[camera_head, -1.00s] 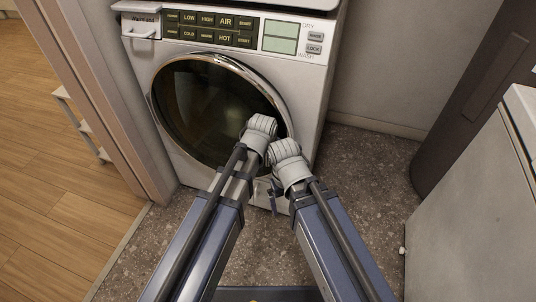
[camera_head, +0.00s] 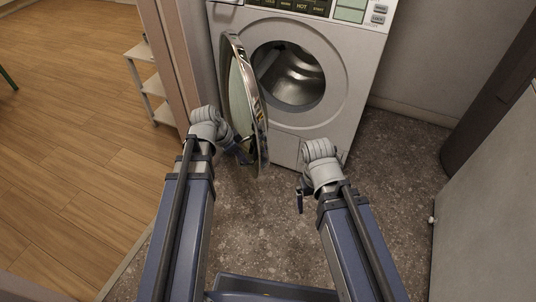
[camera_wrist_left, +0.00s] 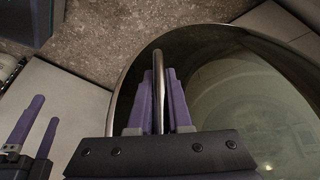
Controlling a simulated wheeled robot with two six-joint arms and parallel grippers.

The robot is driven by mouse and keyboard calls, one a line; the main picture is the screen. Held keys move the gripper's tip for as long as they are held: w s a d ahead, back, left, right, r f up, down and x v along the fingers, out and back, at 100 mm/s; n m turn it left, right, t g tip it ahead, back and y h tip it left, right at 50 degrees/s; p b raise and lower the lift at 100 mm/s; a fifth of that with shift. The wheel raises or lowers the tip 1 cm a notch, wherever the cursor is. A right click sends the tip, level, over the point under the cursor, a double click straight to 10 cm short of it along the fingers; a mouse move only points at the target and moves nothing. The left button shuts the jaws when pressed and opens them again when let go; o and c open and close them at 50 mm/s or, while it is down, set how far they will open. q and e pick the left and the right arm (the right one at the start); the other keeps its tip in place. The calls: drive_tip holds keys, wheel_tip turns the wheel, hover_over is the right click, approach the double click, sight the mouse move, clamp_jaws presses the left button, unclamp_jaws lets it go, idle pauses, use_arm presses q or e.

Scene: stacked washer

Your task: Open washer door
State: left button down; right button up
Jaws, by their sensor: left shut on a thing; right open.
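The white washer (camera_head: 345,62) stands at the back, with its round drum opening (camera_head: 288,72) uncovered. The washer door (camera_head: 243,100) is swung wide out to the left, showing edge-on in the head view. My left gripper (camera_head: 246,154) is at the door's lower rim.
A wall edge (camera_head: 180,60) stands close left of the door. A white shelf (camera_head: 145,85) is beyond it on the wood floor. A grey cabinet (camera_head: 485,190) stands at the right. Speckled floor (camera_head: 265,230) is clear in front of the washer.

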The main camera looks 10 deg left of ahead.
use_arm(q)
drive_tip(key=s+a+m+g, duration=0.1)
drive_tip(key=s+a+m, duration=0.1)
drive_tip(key=a, duration=2.7)
drive_tip(key=shift+s+a+m, duration=0.25)
drive_tip(key=shift+s+m, duration=0.05)
drive_tip(key=shift+s, duration=0.05)
drive_tip(key=c, duration=1)
unclamp_jaws()
drive_tip(key=shift+o, duration=0.8)
drive_tip(key=shift+w+r, duration=0.1)
drive_tip(key=p+v, duration=0.7)
drive_tip(key=shift+a+r, duration=0.2)
drive_tip(key=shift+a, duration=0.05)
